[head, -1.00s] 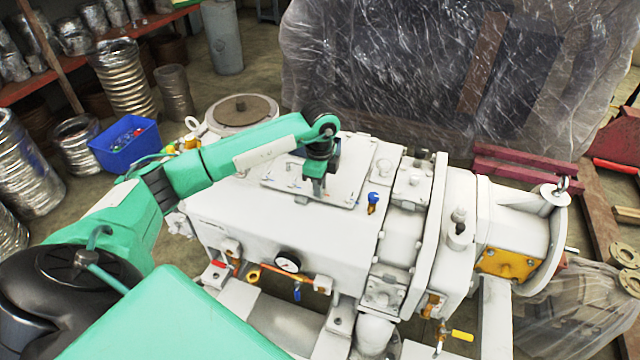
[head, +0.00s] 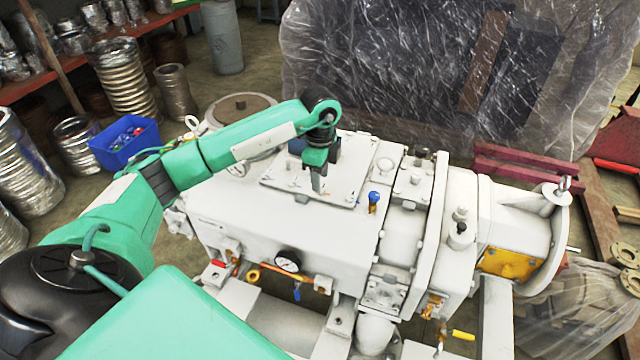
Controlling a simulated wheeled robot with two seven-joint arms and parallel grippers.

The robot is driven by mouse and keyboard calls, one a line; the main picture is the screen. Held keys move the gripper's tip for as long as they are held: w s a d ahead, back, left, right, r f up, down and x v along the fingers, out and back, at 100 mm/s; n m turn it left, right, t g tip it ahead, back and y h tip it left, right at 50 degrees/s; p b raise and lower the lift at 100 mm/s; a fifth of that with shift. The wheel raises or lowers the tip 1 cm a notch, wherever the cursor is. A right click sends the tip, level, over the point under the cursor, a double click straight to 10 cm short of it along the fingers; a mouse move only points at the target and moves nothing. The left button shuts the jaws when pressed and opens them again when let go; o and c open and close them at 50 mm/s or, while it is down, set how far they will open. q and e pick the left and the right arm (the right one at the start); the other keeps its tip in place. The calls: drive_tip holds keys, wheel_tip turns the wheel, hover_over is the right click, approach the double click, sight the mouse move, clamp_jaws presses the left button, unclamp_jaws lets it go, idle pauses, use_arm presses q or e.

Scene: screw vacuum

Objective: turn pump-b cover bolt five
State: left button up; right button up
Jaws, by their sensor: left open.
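The white pump (head: 300,238) stands in the middle of the head view. Its raised square cover plate (head: 284,184) lies on top, with small bolts around its edge. I cannot tell the bolts apart by number. I cannot tell whether the fingertips touch a bolt or hang just above the plate. The gripper and wrist hide part of the cover's back edge. My right gripper is not in view.
A blue-capped fitting (head: 373,198) stands right of the cover. A pressure gauge (head: 288,261) and a yellow-handled valve (head: 462,336) are on the pump's near side. A blue bin (head: 125,143) and metal coils stand left. A plastic-wrapped block (head: 420,75) stands behind.

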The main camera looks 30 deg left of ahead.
use_arm(q)
wheel_tip(320, 180, up, 11)
drive_tip(key=b, duration=0.1)
drive_tip(key=shift+f, duration=0.2)
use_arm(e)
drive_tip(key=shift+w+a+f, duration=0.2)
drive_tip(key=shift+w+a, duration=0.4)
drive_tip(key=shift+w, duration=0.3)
